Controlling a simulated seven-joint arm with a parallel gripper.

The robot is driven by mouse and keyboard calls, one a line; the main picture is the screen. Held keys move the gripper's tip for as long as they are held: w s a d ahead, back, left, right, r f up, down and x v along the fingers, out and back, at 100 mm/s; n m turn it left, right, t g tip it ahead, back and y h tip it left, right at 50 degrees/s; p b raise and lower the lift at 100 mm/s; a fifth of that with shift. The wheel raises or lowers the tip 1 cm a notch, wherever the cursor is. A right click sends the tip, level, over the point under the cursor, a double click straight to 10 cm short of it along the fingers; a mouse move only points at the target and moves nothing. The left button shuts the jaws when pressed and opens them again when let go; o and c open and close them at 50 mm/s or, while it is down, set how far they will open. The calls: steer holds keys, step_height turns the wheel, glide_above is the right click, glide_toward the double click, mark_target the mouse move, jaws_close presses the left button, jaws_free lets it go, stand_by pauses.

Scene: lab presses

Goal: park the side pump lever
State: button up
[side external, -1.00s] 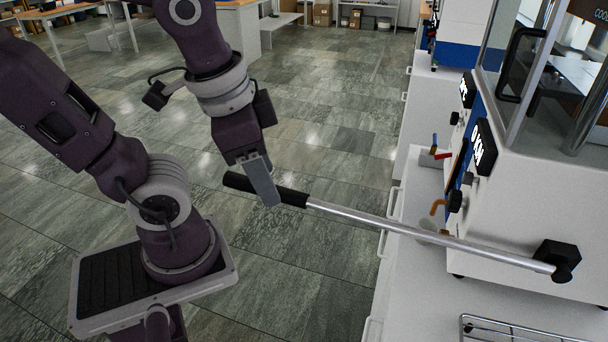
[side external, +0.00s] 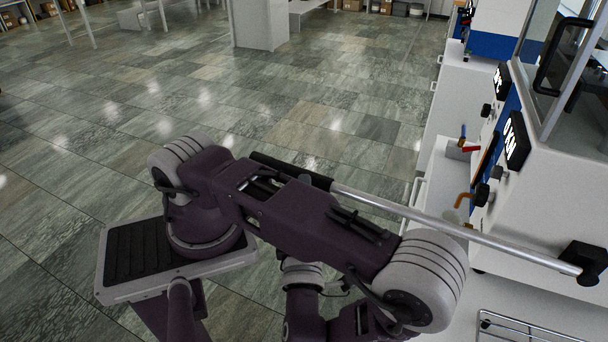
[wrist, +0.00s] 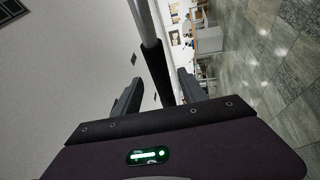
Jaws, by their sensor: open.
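The pump lever is a long silver bar (side external: 430,222) with a black grip (side external: 290,171). In the side view it runs from a black pivot block (side external: 587,262) on the press, out over the floor to the left, tilting slightly up toward the grip. My arm crosses in front of part of it, and my gripper is hidden or out of frame there. In the wrist view my gripper (wrist: 160,80) is open, one dark finger on each side. The black grip (wrist: 157,68) appears between the fingers, the silver bar (wrist: 143,20) beyond. I cannot tell whether they touch.
The white press (side external: 555,190), with knobs and a dark display (side external: 515,140), stands on the bench at right. A wire rack (side external: 515,330) lies at the lower right. The tiled floor (side external: 330,110) behind the lever is clear.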

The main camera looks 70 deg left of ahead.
steer(key=x, duration=0.5)
steer(key=shift+a, duration=0.2)
steer(key=shift+c, duration=0.2)
jaws_close()
steer(key=shift+r, duration=0.1)
stand_by(0.9)
